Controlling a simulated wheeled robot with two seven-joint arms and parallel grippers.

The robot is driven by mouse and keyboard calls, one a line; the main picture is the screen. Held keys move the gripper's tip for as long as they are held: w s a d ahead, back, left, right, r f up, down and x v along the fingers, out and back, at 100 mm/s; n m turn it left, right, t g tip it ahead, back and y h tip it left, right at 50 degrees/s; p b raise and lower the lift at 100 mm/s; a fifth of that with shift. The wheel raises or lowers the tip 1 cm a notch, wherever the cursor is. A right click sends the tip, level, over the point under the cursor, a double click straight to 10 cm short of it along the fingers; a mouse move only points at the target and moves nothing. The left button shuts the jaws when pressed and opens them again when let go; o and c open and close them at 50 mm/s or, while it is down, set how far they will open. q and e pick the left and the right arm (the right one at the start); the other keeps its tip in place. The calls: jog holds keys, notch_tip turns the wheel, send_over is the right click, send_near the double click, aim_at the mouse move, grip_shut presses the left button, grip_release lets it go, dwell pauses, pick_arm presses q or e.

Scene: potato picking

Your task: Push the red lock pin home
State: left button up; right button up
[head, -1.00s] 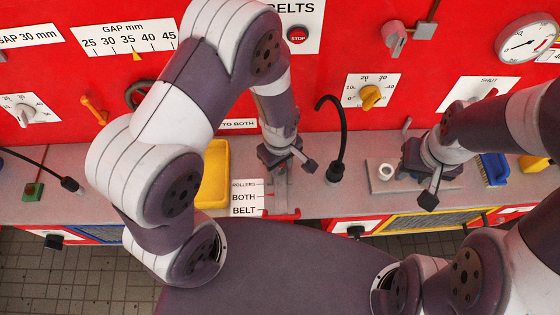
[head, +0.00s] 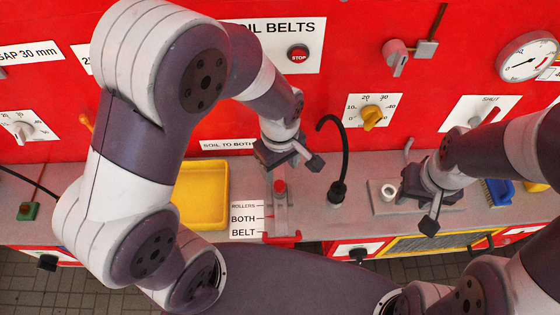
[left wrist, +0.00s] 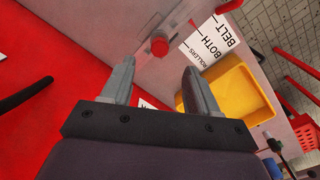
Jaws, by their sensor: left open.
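A round red knob (head: 280,187) stands on a grey slotted plate (head: 281,214) beside the ROLLERS/BOTH/BELT label. A flat red piece (head: 282,238) sits at the plate's front end. I cannot tell which of these is the lock pin. My left gripper (head: 290,160) is open and empty, just behind and above the knob. In the left wrist view the knob (left wrist: 159,44) appears beyond the gap between the open fingertips (left wrist: 158,68), apart from both. My right gripper (head: 431,200) hangs over a grey plate further right; its jaw opening is unclear.
A yellow tray (head: 201,195) lies left of the label (head: 248,219). A black curved cable (head: 342,150) rises right of the left gripper. The red panel (head: 230,115) stands close behind. A blue brush (head: 497,192) lies at the right.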

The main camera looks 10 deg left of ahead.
pick_arm(q)
jog(key=shift+r, duration=1.5)
